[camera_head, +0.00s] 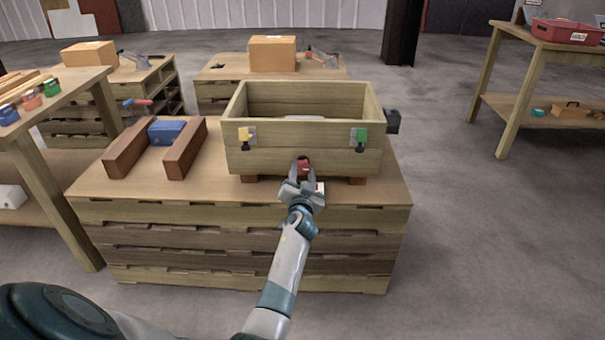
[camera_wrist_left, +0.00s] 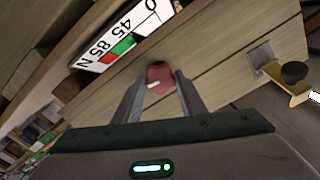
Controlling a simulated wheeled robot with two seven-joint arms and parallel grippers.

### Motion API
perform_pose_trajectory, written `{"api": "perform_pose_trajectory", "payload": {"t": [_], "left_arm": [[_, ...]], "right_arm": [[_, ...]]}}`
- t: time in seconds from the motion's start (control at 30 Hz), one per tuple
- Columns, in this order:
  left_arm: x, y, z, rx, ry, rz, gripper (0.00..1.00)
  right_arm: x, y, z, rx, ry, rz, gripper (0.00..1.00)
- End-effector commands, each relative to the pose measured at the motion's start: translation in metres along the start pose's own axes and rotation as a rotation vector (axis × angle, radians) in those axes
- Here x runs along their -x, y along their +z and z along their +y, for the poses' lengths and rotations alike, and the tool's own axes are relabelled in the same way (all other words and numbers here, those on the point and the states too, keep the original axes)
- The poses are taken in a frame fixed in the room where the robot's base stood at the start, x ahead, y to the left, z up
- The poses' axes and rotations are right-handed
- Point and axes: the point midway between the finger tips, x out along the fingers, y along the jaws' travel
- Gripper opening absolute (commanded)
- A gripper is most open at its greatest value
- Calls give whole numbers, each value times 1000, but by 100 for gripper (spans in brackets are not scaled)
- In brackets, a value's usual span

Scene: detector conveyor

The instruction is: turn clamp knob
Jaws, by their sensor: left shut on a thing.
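The clamp knob (camera_head: 303,163) is a small red knob on the front of a wooden box (camera_head: 305,149), low and near the middle. My left gripper (camera_head: 302,176) reaches it from the front. In the left wrist view, the red knob (camera_wrist_left: 160,77) is between the fingertips of my left gripper (camera_wrist_left: 158,88), which is shut on it. A white scale (camera_wrist_left: 122,38) with green and red bands and the marks 0, 45, 85 and N is beside the knob in that view. The fingers hide part of the knob in the head view. My right gripper is out of view.
The box stands on a wooden bench (camera_head: 240,192) and has a yellow latch (camera_head: 245,136) and a green latch (camera_head: 359,137). A blue block (camera_head: 167,132) lies between two brown beams left of it. A side table (camera_head: 40,100) stands at left.

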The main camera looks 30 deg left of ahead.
Motion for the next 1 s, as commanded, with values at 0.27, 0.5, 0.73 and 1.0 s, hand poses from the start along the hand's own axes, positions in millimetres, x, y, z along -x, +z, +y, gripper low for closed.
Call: {"api": "perform_pose_trajectory", "payload": {"t": [0.27,0.5,0.73,1.0], "left_arm": [[0,0,0,-12,0,0,15],[0,0,0,-11,0,1,56],[0,0,0,-11,0,0,56],[0,0,-1,-11,1,1,56]], "right_arm": [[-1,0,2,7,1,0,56],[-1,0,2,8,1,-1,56],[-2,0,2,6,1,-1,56],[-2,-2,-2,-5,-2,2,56]]}}
